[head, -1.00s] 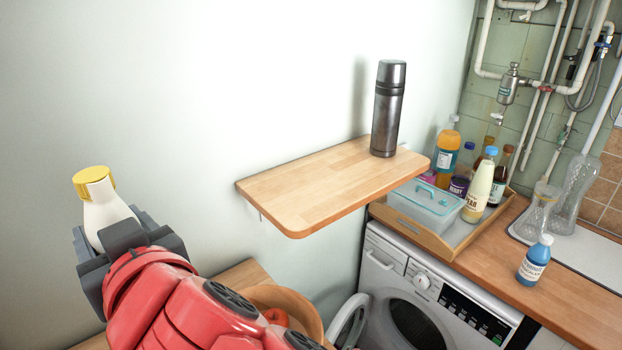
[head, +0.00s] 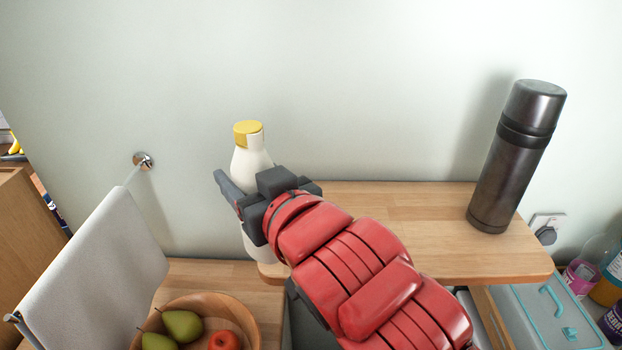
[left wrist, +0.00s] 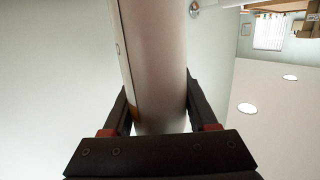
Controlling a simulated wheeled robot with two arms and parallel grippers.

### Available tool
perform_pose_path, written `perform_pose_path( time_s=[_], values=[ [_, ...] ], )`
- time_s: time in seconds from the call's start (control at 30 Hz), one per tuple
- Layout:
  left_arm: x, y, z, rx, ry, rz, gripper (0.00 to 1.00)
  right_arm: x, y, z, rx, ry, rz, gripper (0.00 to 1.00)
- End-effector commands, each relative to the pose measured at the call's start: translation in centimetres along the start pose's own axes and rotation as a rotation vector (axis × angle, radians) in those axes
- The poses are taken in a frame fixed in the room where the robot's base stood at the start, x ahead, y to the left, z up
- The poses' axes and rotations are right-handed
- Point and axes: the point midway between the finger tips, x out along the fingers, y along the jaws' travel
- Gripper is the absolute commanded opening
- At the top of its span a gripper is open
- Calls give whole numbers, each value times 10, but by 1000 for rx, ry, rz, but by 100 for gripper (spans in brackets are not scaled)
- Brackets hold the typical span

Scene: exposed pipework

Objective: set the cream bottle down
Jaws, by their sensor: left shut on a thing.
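The cream bottle (head: 251,163), white with a yellow cap, is upright in my left gripper (head: 250,200). The gripper is shut around its body, and the bottle also fills the gap between the fingers in the left wrist view (left wrist: 155,65). In the head view the bottle is at the left end of the wooden wall shelf (head: 420,205). Its lower part shows below the gripper, reaching about the level of the shelf's front edge. The fingers and arm hide part of the bottle and the shelf's left end. My right gripper is in neither view.
A dark metal flask (head: 515,160) stands on the shelf's right part. Bare shelf lies between it and my arm. Below left are a fruit bowl (head: 240,310) on a wooden top and a hanging white cloth (head: 95,270). A lidded box (head: 545,315) sits lower right.

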Motion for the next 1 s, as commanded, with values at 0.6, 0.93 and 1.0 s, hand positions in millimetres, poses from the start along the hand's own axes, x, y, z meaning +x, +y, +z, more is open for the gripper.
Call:
perform_pose_path(
  time_s=[0.6, 0.93, 1.0],
  values=[
    [1, 90, 14, 3, 2, -1, 0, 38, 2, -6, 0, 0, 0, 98],
    [6, 89, 42, -2, 2, -2, 0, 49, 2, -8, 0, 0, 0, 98],
    [6, 89, 42, -3, 3, -1, 0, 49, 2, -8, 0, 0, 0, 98]
  ],
)
